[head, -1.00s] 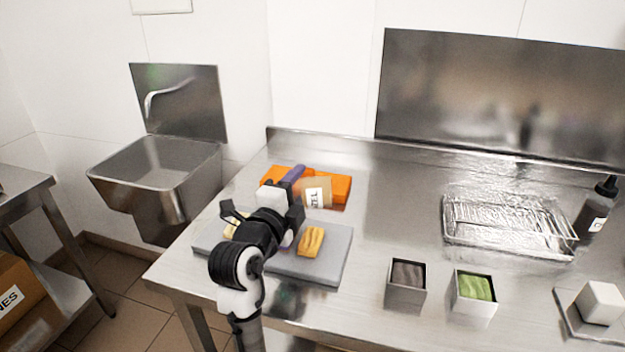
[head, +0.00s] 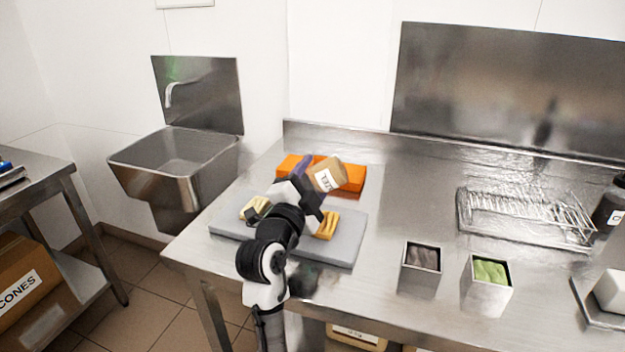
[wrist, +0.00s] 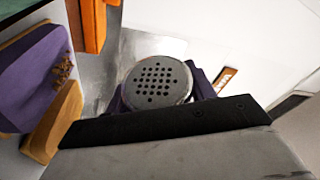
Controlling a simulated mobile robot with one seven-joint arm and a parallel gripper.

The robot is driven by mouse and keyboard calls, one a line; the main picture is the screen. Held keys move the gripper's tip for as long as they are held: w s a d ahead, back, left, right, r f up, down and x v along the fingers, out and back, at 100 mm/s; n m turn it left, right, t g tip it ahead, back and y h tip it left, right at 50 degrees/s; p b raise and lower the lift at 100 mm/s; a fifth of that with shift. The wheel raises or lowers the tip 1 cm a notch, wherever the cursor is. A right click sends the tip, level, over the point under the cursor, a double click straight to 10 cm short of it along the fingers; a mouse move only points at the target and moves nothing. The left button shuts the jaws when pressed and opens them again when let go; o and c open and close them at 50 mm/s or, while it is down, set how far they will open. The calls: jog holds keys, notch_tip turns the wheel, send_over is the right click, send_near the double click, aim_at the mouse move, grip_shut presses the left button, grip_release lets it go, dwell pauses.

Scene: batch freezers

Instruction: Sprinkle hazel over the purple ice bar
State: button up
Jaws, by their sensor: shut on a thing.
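My gripper (head: 312,185) is shut on the tan hazel shaker (head: 329,174), whose label partly shows. The shaker is tilted above the grey board (head: 340,250). In the wrist view its round grey perforated lid (wrist: 158,82) shows, with purple finger parts beside it. The purple ice bar (wrist: 32,78) lies at the left of the wrist view, with a small patch of brown crumbs (wrist: 63,70) on it. The lid is to the right of the bar in that view. In the head view my arm seems to hide the purple bar.
Yellow bars (head: 325,226) lie on the board. An orange block (head: 352,177) stands behind it. To the right are an open box of dark stuff (head: 423,257), one of green stuff (head: 490,272), and a wire rack (head: 525,215). A sink (head: 185,160) is at the left.

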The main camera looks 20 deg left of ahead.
jog(key=shift+b, duration=0.45)
jog(key=shift+r+p, duration=0.35)
jog(key=shift+r, duration=0.55)
notch_tip(320, 180, down, 2)
jog(key=shift+b, duration=1.15)
notch_tip(320, 180, up, 2)
jog(key=shift+p, duration=0.45)
notch_tip(320, 180, down, 2)
jog(key=shift+b, duration=1.1)
jog(key=shift+r, duration=0.15)
